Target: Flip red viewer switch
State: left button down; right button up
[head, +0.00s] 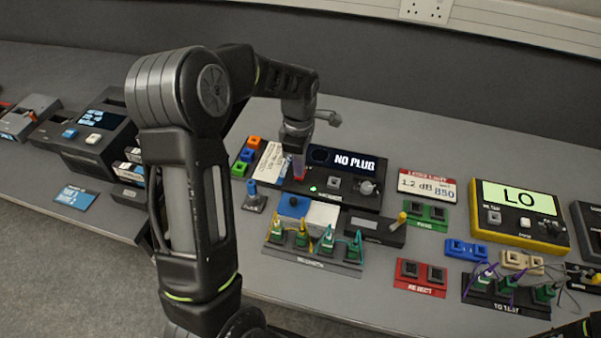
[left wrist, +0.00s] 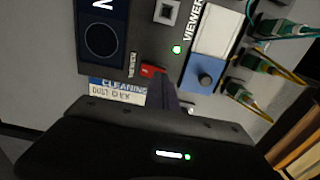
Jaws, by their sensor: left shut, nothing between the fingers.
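The viewer is a black box (head: 335,197) with a lit screen reading "NO PLUG" (head: 354,162) and a lit green light (head: 314,189). Its red switch (left wrist: 150,71) shows in the left wrist view at the box's edge, beside a "VIEWER" label. My left gripper (head: 297,170) points down over the viewer's left end, shut and empty. In the left wrist view its fingertips (left wrist: 162,78) are right beside the red switch and partly cover it; I cannot tell whether they touch. My right gripper is not in view.
A rack of green connectors (head: 312,249) with cables lies nearer. A yellow meter reading "LO" (head: 518,212) stands right. A cleaning card (left wrist: 118,88) lies by the viewer.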

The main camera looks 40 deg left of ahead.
pick_arm(q)
jog(key=shift+f+b, duration=0.6)
jog(key=shift+f, duration=0.2)
dwell(0.7)
jog(key=shift+r+p, duration=2.5)
jog(key=shift+r, duration=1)
